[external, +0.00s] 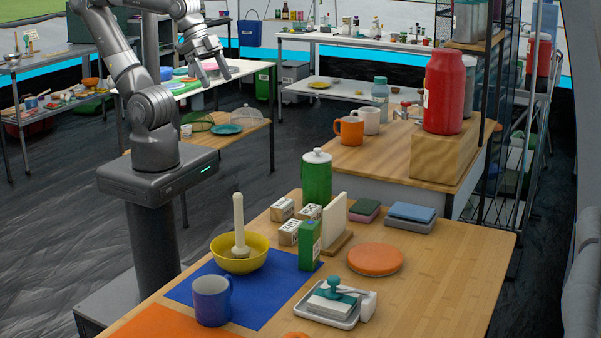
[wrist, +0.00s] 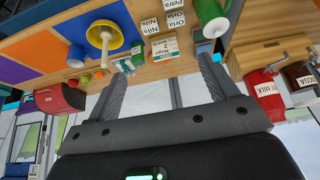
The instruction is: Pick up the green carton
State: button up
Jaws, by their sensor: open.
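The green carton (external: 309,246) stands upright on the near wooden table, in the external view. It is at the right edge of the blue mat (external: 262,302), just right of the yellow bowl and in front of a white card in a wooden holder. My gripper (external: 217,78) is raised high at the upper left, well apart from the carton. In the wrist view my gripper (wrist: 162,73) is open, with nothing between its fingers.
Close to the carton are the yellow bowl (external: 239,252) with a pestle, small labelled boxes (external: 289,233), the card (external: 334,219), a green canister (external: 317,178) and a tray (external: 329,306). A blue mug (external: 212,301) stands in front.

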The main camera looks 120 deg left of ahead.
jog(key=shift+c, duration=0.7)
